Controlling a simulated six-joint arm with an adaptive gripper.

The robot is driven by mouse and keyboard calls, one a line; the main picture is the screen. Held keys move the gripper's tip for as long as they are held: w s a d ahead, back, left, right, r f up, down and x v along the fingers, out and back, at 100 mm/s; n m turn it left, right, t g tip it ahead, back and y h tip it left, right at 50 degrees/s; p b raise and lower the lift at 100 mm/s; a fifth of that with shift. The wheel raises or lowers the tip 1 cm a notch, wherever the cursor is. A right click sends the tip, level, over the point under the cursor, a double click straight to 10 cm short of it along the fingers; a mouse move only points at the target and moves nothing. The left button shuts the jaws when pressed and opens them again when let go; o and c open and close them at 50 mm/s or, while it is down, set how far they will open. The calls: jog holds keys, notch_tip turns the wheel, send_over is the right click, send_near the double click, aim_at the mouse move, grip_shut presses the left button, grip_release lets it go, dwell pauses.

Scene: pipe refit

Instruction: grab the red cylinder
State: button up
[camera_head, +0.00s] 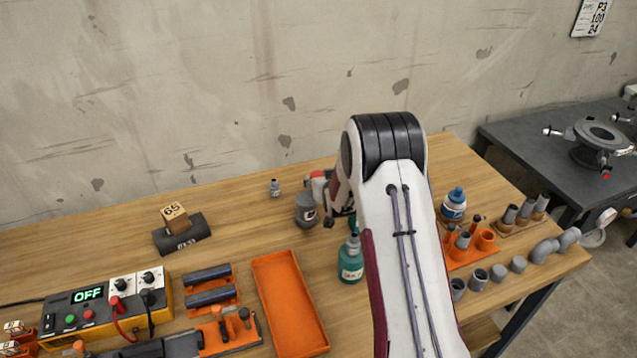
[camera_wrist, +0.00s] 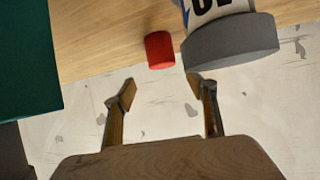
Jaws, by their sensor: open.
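The red cylinder (camera_wrist: 159,50) stands out in the wrist view, on the wooden tabletop near the picture's middle. My gripper (camera_wrist: 161,90) is open, its two fingers spread apart with nothing between them. The cylinder shows just beyond the fingertips, in line with the gap between them, and does not appear to touch either finger. In the head view my arm covers the area around the gripper, and I cannot clearly make out the red cylinder there.
In the wrist view a grey-ended container (camera_wrist: 232,40) is close right of the cylinder; a dark green object (camera_wrist: 25,60) fills the left. In the head view a green bottle (camera_head: 351,262), a grey pot (camera_head: 306,210) and an orange tray (camera_head: 262,290) are around my arm.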

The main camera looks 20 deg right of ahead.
aim_at(318, 174)
jog(key=shift+w, duration=0.1)
jog(key=shift+a+x, duration=0.2)
jog(key=shift+x, duration=2.35)
jog(key=shift+a+f, duration=0.1)
jog(key=shift+a, duration=0.05)
jog(key=c, duration=1.6)
grip_shut()
jog(key=shift+r, duration=0.25)
notch_tip(318, 174, up, 10)
jog(key=shift+f, duration=0.1)
